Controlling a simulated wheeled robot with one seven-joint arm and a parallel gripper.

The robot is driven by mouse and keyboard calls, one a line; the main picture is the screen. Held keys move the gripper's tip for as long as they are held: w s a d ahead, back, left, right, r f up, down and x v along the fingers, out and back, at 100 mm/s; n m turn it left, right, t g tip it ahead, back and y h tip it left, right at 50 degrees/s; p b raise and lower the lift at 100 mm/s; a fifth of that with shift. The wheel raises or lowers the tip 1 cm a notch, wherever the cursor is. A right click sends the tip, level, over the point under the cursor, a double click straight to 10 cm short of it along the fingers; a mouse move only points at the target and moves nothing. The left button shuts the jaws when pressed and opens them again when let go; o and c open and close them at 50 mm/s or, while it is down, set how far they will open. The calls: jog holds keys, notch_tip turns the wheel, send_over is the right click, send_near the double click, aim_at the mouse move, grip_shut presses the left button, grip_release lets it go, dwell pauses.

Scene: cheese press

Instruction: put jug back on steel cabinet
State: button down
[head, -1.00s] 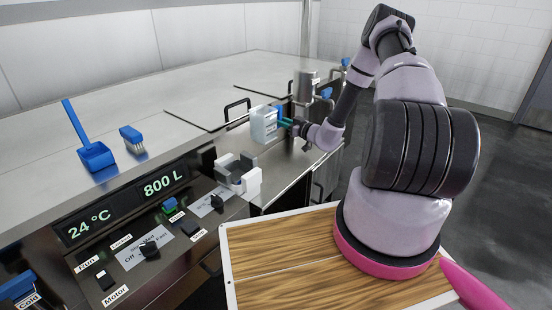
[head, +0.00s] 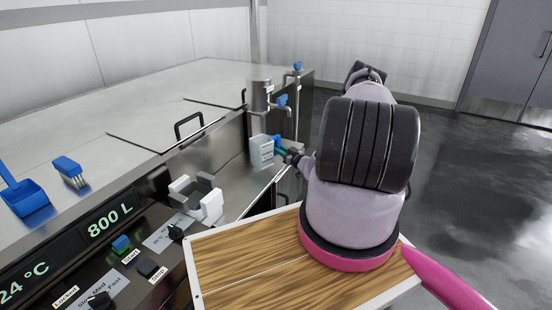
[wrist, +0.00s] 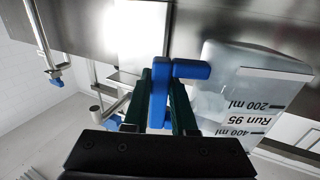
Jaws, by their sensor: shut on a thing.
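The jug (head: 261,150) is a pale translucent container with a blue handle and a printed label. In the wrist view the jug (wrist: 235,85) is at the right, with "200 ml", "400 ml" and "Run 95" on it, upside down in that picture. My gripper (head: 283,153) is beside the jug on its right in the head view. In the wrist view my gripper (wrist: 160,100) has green fingers on either side of the blue handle (wrist: 160,92), shut on it. The steel cabinet (head: 170,110) is the long steel body at the left. I cannot tell whether the jug touches a surface.
Blue-handled valves and pipes (head: 282,100) stand just behind the jug. A black handle (head: 188,127) sticks up from the steel top. A grey and white holder (head: 197,198) sits by the control panel.

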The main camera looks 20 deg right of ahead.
jog(key=shift+f, duration=1.95)
jog(key=shift+f, duration=0.1)
jog(key=c, duration=0.7)
grip_release()
